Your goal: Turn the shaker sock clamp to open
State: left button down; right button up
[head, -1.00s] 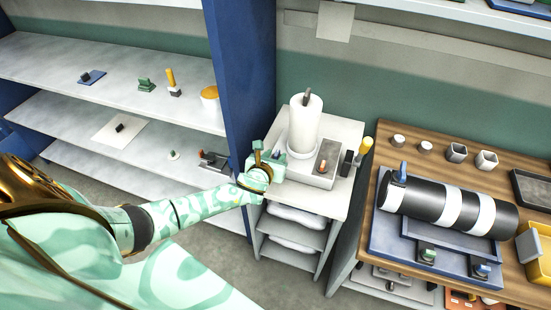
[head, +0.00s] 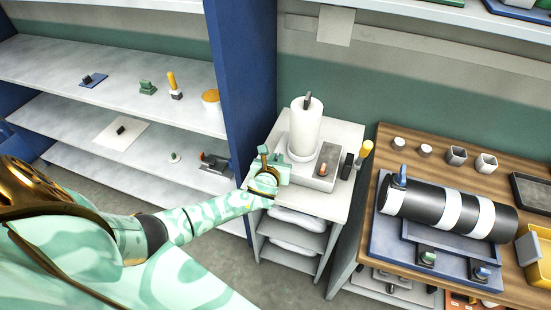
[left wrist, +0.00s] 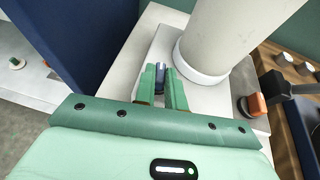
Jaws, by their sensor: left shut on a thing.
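The shaker is a tall white sock (head: 306,128) standing on a pale grey base (head: 318,182), with a dark piece at its top. My left gripper (head: 281,168) is at the left side of the base. In the left wrist view, the green fingers (left wrist: 161,85) are shut on a small blue-grey clamp (left wrist: 161,63), beside the foot of the white sock. The fingers cover its lower part, and I cannot tell how far it is turned. My right gripper is not in view.
An orange knob (head: 323,168) sits on the base. A dark block (head: 346,166) and a yellow-topped tool (head: 364,152) stand to its right. A blue post (head: 240,90) rises close to the left. A wooden bench (head: 372,205) with a striped roll (head: 450,208) is at right.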

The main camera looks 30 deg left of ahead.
pick_arm(q)
jog(key=n+y, duration=0.1)
jog(key=n+g+y, duration=0.1)
jog(key=shift+w+d+n+y, duration=0.1)
jog(key=shift+d+n+y, duration=0.2)
jog(key=shift+d, duration=0.05)
jog(key=n+g+y, duration=0.1)
jog(key=n+g+y+b, duration=0.1)
jog(key=shift+w+d+f+n, duration=0.15)
jog(key=shift+w+n, duration=0.05)
jog(key=shift+n, duration=0.1)
jog(key=n+g+y+b, duration=0.2)
jog(key=n+g, duration=0.1)
jog(key=shift+w+d+f+g+y+b, duration=0.1)
jog(key=shift+w+d+g+y+b, duration=0.1)
jog(key=shift+g+y+b, duration=0.15)
jog(key=shift+w+r+n+g+y+b, duration=0.1)
jog(key=shift+n+g+y+b, duration=0.1)
jog(key=shift+n+g+b, duration=0.35)
jog(key=shift+w+r+n+g+y+b, duration=0.1)
jog(key=shift+n+g+y+b, duration=0.05)
jog(key=shift+n+g+b, duration=0.35)
jog(key=shift+r, duration=0.1)
jog(key=c, duration=1.5)
grip_release()
jog(key=shift+a, duration=0.1)
jog(key=shift+o, duration=0.2)
